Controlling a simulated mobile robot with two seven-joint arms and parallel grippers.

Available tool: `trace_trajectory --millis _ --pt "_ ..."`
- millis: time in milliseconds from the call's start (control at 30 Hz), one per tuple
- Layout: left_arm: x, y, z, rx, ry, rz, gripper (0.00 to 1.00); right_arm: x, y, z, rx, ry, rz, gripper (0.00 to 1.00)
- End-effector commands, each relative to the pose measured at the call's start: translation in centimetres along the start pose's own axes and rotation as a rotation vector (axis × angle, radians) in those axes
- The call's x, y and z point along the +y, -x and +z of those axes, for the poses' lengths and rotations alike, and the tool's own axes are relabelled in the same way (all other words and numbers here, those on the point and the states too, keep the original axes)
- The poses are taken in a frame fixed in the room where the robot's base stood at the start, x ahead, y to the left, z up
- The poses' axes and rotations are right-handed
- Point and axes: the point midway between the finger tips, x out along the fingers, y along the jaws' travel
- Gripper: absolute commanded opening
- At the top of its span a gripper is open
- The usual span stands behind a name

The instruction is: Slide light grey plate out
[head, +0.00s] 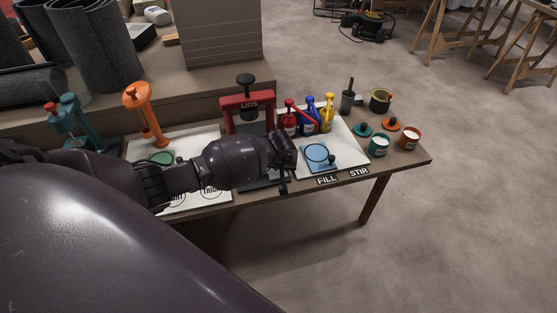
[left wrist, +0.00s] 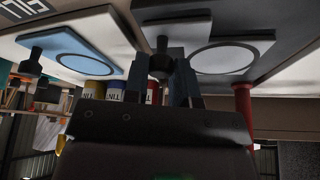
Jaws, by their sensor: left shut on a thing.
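The light grey plate (left wrist: 265,44), with a dark ring drawn on it and a black knob (left wrist: 161,62) at its edge, fills the upper right of the left wrist view, which looks upside down. My left gripper (left wrist: 178,82) is shut on that knob. In the head view my left gripper (head: 283,178) is in front of the red press (head: 247,102) marked LIDS, and my arm hides most or all of the grey plate. The plate lies on a dark grey base under the press. My right gripper is in neither view.
A blue plate (head: 318,157) with a black knob lies just right of my gripper. Red, blue and yellow bottles (head: 327,114) stand behind it. Small pots (head: 380,146) stand at the table's right end. An orange press (head: 146,112) stands left. The floor in front is clear.

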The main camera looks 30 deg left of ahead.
Motion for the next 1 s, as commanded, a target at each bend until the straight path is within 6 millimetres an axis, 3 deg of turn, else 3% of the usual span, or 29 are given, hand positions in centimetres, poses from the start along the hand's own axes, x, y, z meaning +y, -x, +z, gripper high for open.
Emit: trace_trajectory --millis 200,233,400,767,1000 --pt "0.2 -0.2 0.8 -0.013 -0.003 0.003 0.0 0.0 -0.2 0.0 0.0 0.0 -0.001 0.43" --pt "0.2 -0.2 0.8 -0.014 -0.003 0.003 0.26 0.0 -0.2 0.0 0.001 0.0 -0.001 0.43" --pt "0.2 -0.2 0.6 -0.012 -0.003 0.003 0.5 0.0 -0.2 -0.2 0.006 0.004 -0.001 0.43" --pt "0.2 0.6 0.3 -0.006 -0.001 0.003 0.5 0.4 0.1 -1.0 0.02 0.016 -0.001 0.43" --pt "0.2 4.5 0.0 -0.001 -0.001 0.007 0.5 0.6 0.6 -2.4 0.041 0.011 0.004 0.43"
